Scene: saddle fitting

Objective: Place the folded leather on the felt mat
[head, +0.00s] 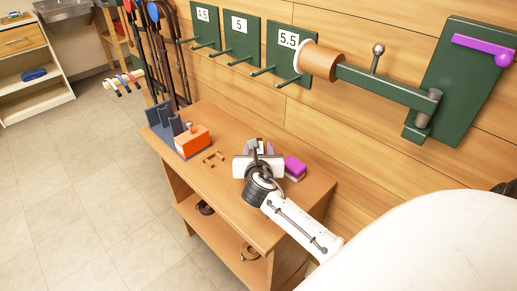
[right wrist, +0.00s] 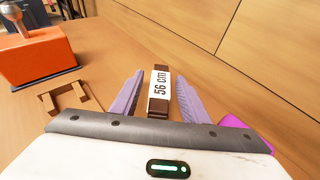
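The folded leather (right wrist: 159,84) is a dark brown strip with a white "56 cm" label band, on the bench top in the right wrist view. My right gripper (right wrist: 159,76) is open, with one pale purple finger on each side of the leather; a gap shows at the left finger, and the right finger is close. In the head view the right gripper (head: 259,147) is at the bench's right part, and its body hides most of the leather. I cannot make out a felt mat in either view. My left gripper is not in view.
An orange block (head: 192,138) stands by a grey slotted rack (head: 161,122) on the bench (head: 230,190). A small brown frame (head: 213,158) lies before the block. A magenta block (head: 294,167) sits close right of my gripper. Green numbered panels (head: 240,38) with pegs hang on the wall.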

